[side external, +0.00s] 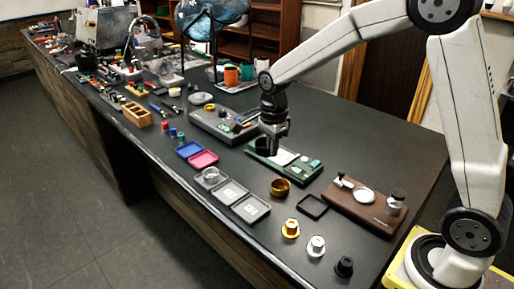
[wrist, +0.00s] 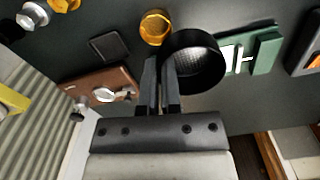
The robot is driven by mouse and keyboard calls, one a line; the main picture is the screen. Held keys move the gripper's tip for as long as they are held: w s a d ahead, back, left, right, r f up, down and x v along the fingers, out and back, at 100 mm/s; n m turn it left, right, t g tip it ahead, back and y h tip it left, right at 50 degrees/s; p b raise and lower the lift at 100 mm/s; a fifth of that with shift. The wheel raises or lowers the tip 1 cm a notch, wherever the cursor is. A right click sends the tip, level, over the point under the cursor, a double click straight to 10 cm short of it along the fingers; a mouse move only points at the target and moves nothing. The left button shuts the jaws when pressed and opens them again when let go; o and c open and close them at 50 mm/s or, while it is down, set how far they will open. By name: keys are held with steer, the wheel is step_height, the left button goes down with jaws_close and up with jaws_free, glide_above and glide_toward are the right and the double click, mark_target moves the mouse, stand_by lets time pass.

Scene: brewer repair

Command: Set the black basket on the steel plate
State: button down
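My gripper (side external: 273,146) hangs over the green device, pointing down. In the wrist view its fingers (wrist: 161,62) are close together on the near-left wall of the black basket (wrist: 208,73), a round cup with a mesh bottom. The basket is held in the air and shows as a dark shape in the side view (side external: 263,143). The green device (side external: 262,164) has a pale square plate (side external: 283,156), partly hidden by the basket in the wrist view. The brown device (side external: 342,205) has a shiny round plate (side external: 364,195). I cannot tell which plate is the steel one.
A brass ring (side external: 280,187) and a black square tray (side external: 312,206) lie between the two devices. A grey device (side external: 222,124) lies behind the green one. Several small knobbed parts, including a gold one (side external: 290,229), stand near the front edge.

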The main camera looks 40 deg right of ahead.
glide_above(287, 161)
step_height(287, 161, down, 6)
steer(key=shift+w+r, duration=0.1)
steer(key=shift+f, duration=2.15)
steer(key=shift+f, duration=0.3)
stand_by(0.5)
steer(key=shift+a+f, duration=0.1)
steer(key=shift+f, duration=0.3)
stand_by(0.8)
